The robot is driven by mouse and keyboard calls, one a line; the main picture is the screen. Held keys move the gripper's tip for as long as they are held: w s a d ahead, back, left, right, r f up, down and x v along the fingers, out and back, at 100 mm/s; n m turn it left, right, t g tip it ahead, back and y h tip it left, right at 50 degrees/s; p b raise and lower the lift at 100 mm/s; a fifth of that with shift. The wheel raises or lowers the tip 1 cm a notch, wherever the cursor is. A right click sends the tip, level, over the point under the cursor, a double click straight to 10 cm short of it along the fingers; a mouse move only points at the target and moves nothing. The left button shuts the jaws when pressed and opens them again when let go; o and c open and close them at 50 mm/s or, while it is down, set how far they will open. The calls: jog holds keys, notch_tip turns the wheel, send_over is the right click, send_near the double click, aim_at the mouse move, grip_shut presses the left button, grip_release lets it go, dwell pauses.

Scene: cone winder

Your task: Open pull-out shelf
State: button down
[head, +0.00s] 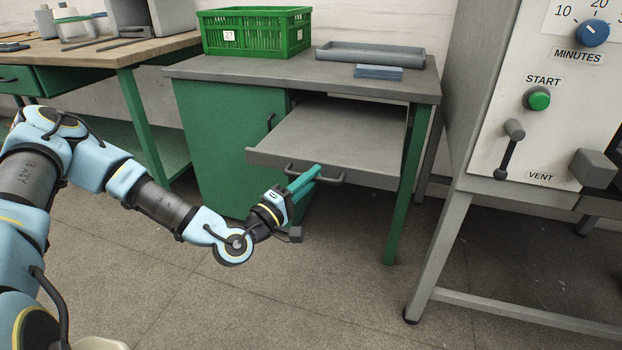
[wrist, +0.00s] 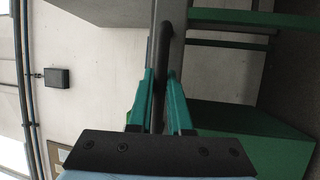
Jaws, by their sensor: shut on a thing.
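The pull-out shelf (head: 330,138) is a flat grey board under the grey top of a green desk. It stands out past the desk's front edge, and its upper face is bare. A dark bar handle (head: 331,181) runs along its front edge; it also shows in the wrist view (wrist: 162,62). My gripper (head: 316,172) has teal fingers and is shut on the handle near its middle. In the wrist view the two fingers (wrist: 161,88) lie on either side of the bar. The fingers hide part of the handle in the head view.
The desk (head: 225,150) has a green cupboard left of the shelf. On its top are a green crate (head: 256,32), a grey tray (head: 370,55) and a blue block (head: 378,72). A machine panel (head: 545,100) on a grey frame stands right. Floor before the shelf is clear.

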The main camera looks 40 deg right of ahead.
jog(key=c, duration=1.1)
grip_release()
jog(key=b+v, duration=0.1)
jog(key=v, duration=1)
jog(key=shift+d+f, duration=0.1)
jog(key=shift+f, duration=0.05)
jog(key=shift+w, duration=0.1)
